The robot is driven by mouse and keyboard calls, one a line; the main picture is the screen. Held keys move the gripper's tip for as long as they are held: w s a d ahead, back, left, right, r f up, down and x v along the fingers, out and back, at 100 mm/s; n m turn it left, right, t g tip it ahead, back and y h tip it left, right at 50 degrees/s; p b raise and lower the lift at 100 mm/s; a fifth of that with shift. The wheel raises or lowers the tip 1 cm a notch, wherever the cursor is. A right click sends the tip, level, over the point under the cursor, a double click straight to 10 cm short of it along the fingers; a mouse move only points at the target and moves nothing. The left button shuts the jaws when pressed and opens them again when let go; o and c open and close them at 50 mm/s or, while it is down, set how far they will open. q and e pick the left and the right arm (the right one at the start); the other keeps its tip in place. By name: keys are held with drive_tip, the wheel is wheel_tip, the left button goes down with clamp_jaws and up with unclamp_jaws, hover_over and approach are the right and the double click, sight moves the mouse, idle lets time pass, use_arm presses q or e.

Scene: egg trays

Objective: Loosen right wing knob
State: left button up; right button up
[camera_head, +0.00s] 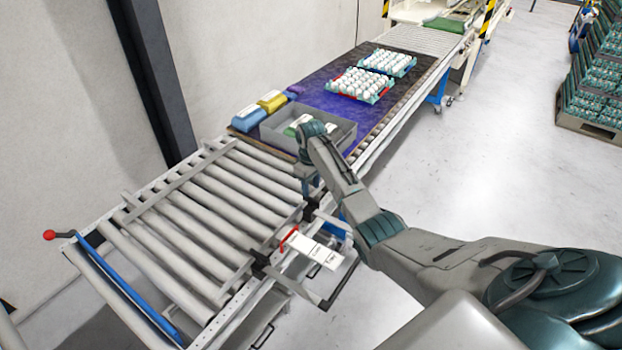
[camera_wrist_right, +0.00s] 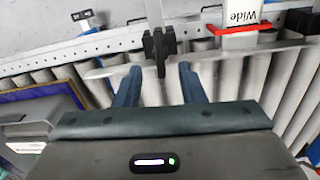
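A black wing knob (camera_wrist_right: 158,45) shows in the right wrist view by the metal rail at the conveyor's edge. My right gripper (camera_wrist_right: 160,68) is open, with its two blue-green fingers apart. The knob appears between and just ahead of the fingertips, with gaps on both sides; I cannot tell the depth. In the head view my right gripper (camera_head: 311,190) points down over the roller conveyor's edge, and the knob is not clearly visible there. My left gripper is not in view.
A label plate (camera_head: 315,250) with a red pointer (camera_head: 289,238) is near the gripper; its "Wide" marking (camera_wrist_right: 239,16) shows in the wrist view. A grey bin (camera_head: 345,137) stands just beyond. Egg trays (camera_head: 343,94) lie farther along. A red-tipped blue lever (camera_head: 110,280) is at left.

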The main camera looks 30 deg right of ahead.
sight(311, 198)
drive_tip(key=shift+r+b, duration=0.45)
drive_tip(key=shift+r, duration=1.75)
